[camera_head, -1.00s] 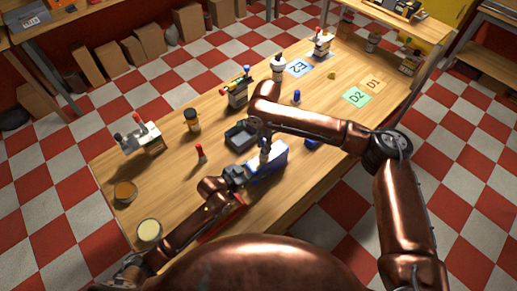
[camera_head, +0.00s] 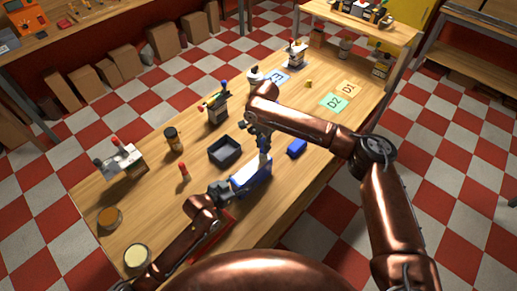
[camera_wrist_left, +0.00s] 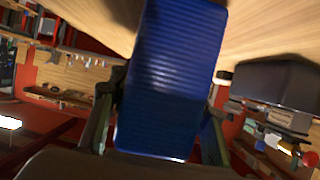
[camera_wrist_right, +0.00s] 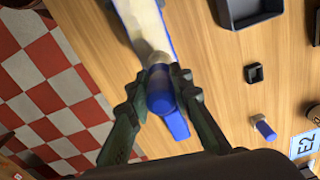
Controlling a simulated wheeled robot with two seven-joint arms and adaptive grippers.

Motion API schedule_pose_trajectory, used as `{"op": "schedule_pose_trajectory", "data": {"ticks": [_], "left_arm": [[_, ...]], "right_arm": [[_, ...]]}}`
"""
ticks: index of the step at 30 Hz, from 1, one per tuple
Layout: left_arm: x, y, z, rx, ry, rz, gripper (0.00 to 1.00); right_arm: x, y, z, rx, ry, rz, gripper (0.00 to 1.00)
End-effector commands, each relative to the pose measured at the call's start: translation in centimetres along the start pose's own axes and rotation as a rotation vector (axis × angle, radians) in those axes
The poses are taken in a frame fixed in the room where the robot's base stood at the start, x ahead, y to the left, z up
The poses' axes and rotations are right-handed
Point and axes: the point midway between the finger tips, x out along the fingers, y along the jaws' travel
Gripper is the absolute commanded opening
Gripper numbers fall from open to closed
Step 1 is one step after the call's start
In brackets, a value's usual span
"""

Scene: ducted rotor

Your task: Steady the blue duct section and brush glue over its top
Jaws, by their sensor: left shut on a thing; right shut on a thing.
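The blue duct section (camera_head: 250,178) lies near the front edge of the table, with a pale top face that shows in the right wrist view (camera_wrist_right: 143,22). My left gripper (camera_head: 222,190) is shut on its near-left end; the left wrist view shows its ribbed blue side (camera_wrist_left: 172,80) between the fingers. My right gripper (camera_head: 260,132) is above the far-right part of the duct, shut on a brush with a blue handle (camera_wrist_right: 163,97). The brush points down at the duct top; its tip is hidden, so I cannot tell whether it touches.
A red-topped item (camera_head: 184,172), jars (camera_head: 136,257) and a tool holder (camera_head: 217,110) stand to the left and back.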

Motion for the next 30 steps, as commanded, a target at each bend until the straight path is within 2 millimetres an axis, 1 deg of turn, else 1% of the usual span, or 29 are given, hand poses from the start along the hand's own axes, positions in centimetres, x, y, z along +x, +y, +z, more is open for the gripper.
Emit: {"op": "schedule_pose_trajectory", "data": {"ticks": [6, 7, 8, 9, 11, 30], "left_arm": [[0.0, 0.0, 0.0, 0.000, 0.001, 0.000, 0.15], [0.0, 0.0, 0.0, 0.000, 0.001, 0.000, 0.15], [0.0, 0.0, 0.0, 0.000, 0.001, 0.000, 0.15], [0.0, 0.0, 0.0, 0.000, 0.001, 0.000, 0.15], [0.0, 0.0, 0.0, 0.000, 0.001, 0.000, 0.15], [0.0, 0.0, 0.0, 0.001, 0.001, 0.000, 0.15]], "right_arm": [[0.1, -0.1, -1.8, 0.002, -0.001, 0.002, 0.00], [0.3, -0.1, -1.8, 0.002, -0.004, 0.003, 0.00], [0.2, -0.1, -1.5, -0.001, -0.003, 0.002, 0.00], [-0.2, -0.1, -1.1, -0.003, -0.001, 0.000, 0.00], [0.2, 0.0, -0.7, -0.002, -0.002, 0.002, 0.00], [0.1, 0.5, 5.0, -0.002, -0.002, 0.002, 0.00]]}}
